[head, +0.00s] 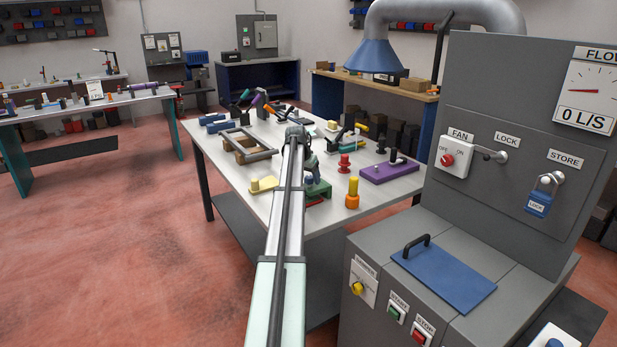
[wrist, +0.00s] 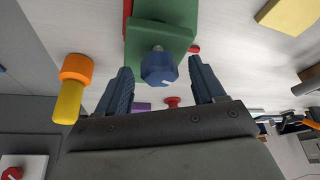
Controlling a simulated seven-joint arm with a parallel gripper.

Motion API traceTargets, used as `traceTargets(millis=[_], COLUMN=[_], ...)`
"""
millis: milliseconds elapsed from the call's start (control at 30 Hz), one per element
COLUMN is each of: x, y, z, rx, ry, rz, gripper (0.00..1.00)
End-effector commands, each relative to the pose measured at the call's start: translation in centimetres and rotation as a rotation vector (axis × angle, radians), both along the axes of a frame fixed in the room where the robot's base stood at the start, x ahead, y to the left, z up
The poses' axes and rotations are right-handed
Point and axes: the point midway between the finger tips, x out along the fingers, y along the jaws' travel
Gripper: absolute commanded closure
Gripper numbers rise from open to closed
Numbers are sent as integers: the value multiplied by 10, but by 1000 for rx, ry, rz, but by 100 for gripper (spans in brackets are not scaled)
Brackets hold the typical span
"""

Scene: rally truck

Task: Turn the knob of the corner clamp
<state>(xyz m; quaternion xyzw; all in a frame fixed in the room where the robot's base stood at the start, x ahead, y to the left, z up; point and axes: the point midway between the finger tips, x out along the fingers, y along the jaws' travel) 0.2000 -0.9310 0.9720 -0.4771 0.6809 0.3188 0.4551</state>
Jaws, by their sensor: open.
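The corner clamp (wrist: 172,35) has a green body with a red part beside it. Its dark blue knob (wrist: 158,69) has a white mark and sits on a short metal shaft. In the head view the green clamp (head: 320,191) is near the table's front edge, partly covered by my arm. My gripper (wrist: 160,70) is open, with one blue finger on each side of the knob in the wrist view. Gaps show between the knob and both fingers, so it is not gripped. In the head view my gripper (head: 310,172) is just above the clamp, its fingertips hard to make out.
An orange and yellow cylinder (head: 352,193) stands right of the clamp. A red spool-like piece (head: 344,163) and a purple block (head: 390,172) are behind it. A yellow block (head: 262,185) lies left. The grey control cabinet (head: 480,150) rises at the right.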

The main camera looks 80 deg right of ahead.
Motion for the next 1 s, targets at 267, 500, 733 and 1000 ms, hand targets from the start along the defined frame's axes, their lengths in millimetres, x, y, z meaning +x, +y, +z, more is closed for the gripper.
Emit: traceTargets(millis=[267,500,733,1000], x=[0,0,0,0], y=[0,0,0,0], z=[0,0,0,0], rx=[0,0,0,0], ry=[0,0,0,0], rz=[0,0,0,-26], gripper=[41,64,86,88])
